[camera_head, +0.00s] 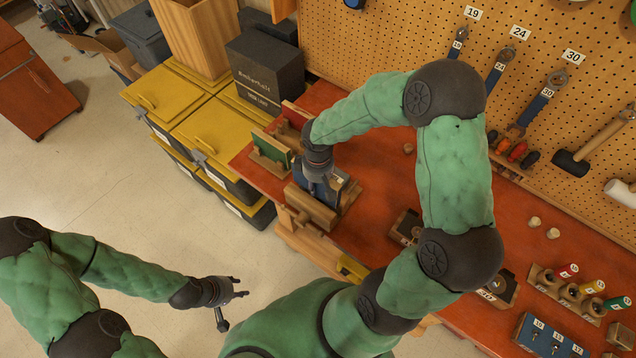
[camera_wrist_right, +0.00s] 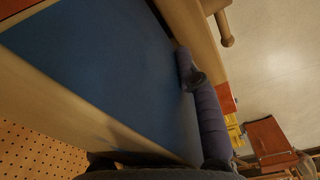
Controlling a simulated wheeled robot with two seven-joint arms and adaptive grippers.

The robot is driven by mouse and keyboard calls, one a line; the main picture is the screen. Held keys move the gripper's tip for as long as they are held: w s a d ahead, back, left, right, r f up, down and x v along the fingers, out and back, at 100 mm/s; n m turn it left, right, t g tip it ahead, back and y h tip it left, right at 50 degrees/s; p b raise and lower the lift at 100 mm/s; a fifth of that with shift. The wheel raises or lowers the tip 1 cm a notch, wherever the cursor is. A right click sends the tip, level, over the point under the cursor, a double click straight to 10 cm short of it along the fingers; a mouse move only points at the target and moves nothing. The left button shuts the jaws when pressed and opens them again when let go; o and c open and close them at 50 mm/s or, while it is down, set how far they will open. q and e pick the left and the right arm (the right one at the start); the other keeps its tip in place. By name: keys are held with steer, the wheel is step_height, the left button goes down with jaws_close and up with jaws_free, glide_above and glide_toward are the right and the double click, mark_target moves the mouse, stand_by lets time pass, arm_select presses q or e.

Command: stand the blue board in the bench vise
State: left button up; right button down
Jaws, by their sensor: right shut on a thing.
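The blue board (camera_head: 334,184) stands on edge at the bench vise (camera_head: 310,208), behind its wooden front jaw. In the right wrist view the blue board (camera_wrist_right: 95,60) fills much of the picture, with pale wooden edging. My right gripper (camera_head: 322,184) reaches down from above and is shut on the board; one dark finger (camera_wrist_right: 208,115) lies along its edge. A wooden vise part (camera_wrist_right: 195,25) with a peg is close beside it. The board's lower edge is hidden, so I cannot tell how deep it sits. My left gripper (camera_head: 232,299) is open and empty, over the floor, away from the bench.
A green board (camera_head: 270,149) stands in a wooden holder left of the vise on the red bench (camera_head: 385,155). Yellow-lidded bins (camera_head: 213,133) stand beyond the bench's left end. Wrenches and mallets hang on the pegboard (camera_head: 400,30).

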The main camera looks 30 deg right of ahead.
steer(key=shift+f, duration=0.1)
steer(key=shift+f+b, duration=1.1)
steer(key=shift+b, duration=0.05)
steer(key=c, duration=0.8)
jaws_free()
steer(key=shift+r, duration=0.2)
steer(key=shift+r+p, duration=3.7)
steer(key=shift+r, duration=1.25)
